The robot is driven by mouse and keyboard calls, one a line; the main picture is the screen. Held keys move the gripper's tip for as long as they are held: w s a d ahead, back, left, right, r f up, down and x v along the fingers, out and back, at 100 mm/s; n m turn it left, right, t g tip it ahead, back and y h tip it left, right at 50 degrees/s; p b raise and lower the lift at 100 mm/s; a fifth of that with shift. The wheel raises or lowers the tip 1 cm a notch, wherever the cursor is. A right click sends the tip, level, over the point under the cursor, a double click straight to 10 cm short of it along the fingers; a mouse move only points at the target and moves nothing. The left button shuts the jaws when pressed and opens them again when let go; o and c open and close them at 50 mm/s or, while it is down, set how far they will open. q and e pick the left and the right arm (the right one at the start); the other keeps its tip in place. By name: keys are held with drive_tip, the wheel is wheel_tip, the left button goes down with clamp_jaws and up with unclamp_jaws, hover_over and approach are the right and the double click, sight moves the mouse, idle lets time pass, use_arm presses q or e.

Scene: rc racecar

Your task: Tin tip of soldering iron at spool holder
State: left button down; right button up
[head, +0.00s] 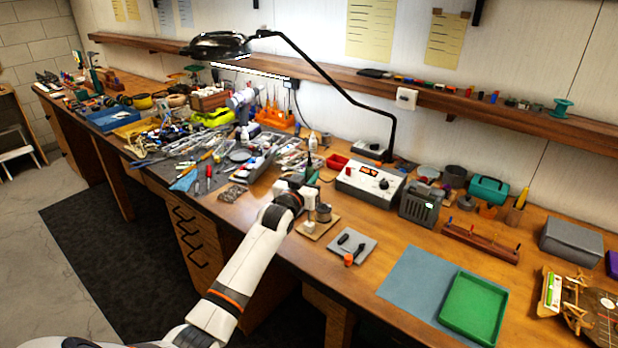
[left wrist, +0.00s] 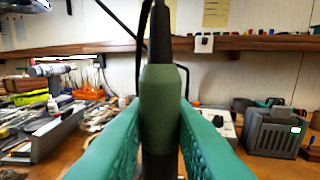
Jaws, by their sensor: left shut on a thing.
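My left gripper (head: 309,196) is over the bench, in front of the soldering station (head: 369,184). In the left wrist view its teal fingers are shut on the dark green handle of the soldering iron (left wrist: 159,105), which stands about upright between them. A black cable end shows at the top of the handle; the iron's tip is out of that view. A grey spool (head: 323,213) on a small wooden base (head: 318,229), seemingly the spool holder, is just beside and below my left gripper. I cannot tell whether the tip touches the solder. My right gripper is not in view.
A grey plate with dark pieces (head: 352,246) and an orange-capped jar (head: 348,260) lie to the right. A grey vented box (head: 418,206) is behind. Cluttered tools fill the left. A blue mat (head: 405,279) and green tray (head: 474,308) lie at front right. A lamp arm (head: 345,92) arches overhead.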

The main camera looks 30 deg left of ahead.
sight(309, 158)
use_arm(q)
drive_tip(key=shift+r+p, duration=2.5)
drive_tip(key=shift+r, duration=0.55)
drive_tip(key=shift+f, duration=0.1)
